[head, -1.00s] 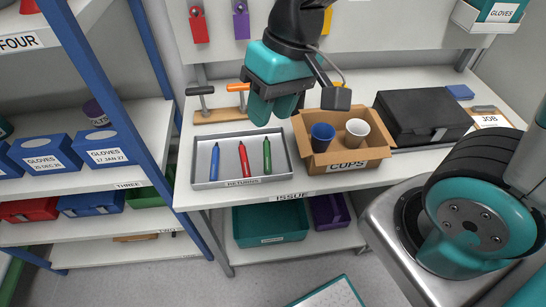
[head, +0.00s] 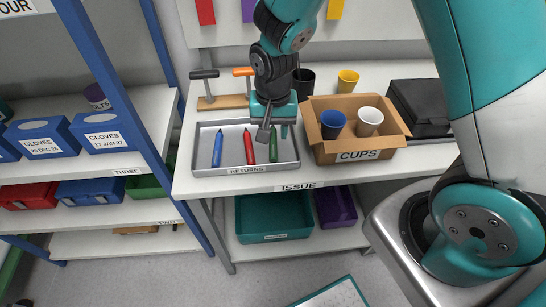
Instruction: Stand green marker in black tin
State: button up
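The green marker (head: 273,149) stands out at the right of the grey RETURNS tray (head: 210,170), next to a red and a blue marker. My gripper (head: 276,134) points down over the tray, at the green marker's upper end. Its wrist camera covers part of the fingers, so I cannot see whether they are apart or touch the marker. The black tin (head: 305,79) stands on the bench behind the cups box, just right of my wrist, partly hidden by it.
A cardboard CUPS box (head: 357,155) with a blue cup (head: 332,124) and a white cup (head: 369,121) stands right of the tray. A yellow cup (head: 347,80) is behind it.

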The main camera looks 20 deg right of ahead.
aim_at(274, 150)
notch_tip(274, 150, down, 6)
jog(key=b, duration=0.3)
jog(key=shift+r, duration=0.1)
jog(key=shift+b, duration=0.3)
jog(key=shift+f, duration=0.45)
grip_shut()
dwell(0.8)
notch_tip(274, 150, up, 12)
jog(key=p, duration=0.9)
jog(key=shift+p, duration=0.4)
